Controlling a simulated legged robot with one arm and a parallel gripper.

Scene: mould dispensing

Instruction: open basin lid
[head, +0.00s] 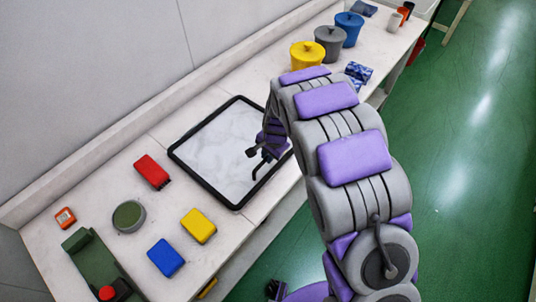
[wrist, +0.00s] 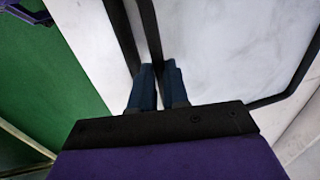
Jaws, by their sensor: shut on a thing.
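The basin lid (head: 222,150) is a pale, marbled panel in a black rectangular frame, set in the worktop in the head view. In the wrist view the pale panel (wrist: 225,45) fills the upper right, with dark bars along its left edge. My gripper (wrist: 160,75) is shut on a dark bar at that edge, its two blue-grey fingers close together. In the head view my gripper (head: 262,158) is at the right side of the frame, partly hidden by my arm. The exact contact is hidden between the fingers.
On the worktop lie a red block (head: 152,171), a yellow block (head: 198,225), a blue block (head: 166,258) and a round green dish (head: 128,216). Yellow (head: 307,56), grey (head: 329,42) and blue (head: 349,29) lidded pots stand farther back. Green floor (head: 465,150) is clear at right.

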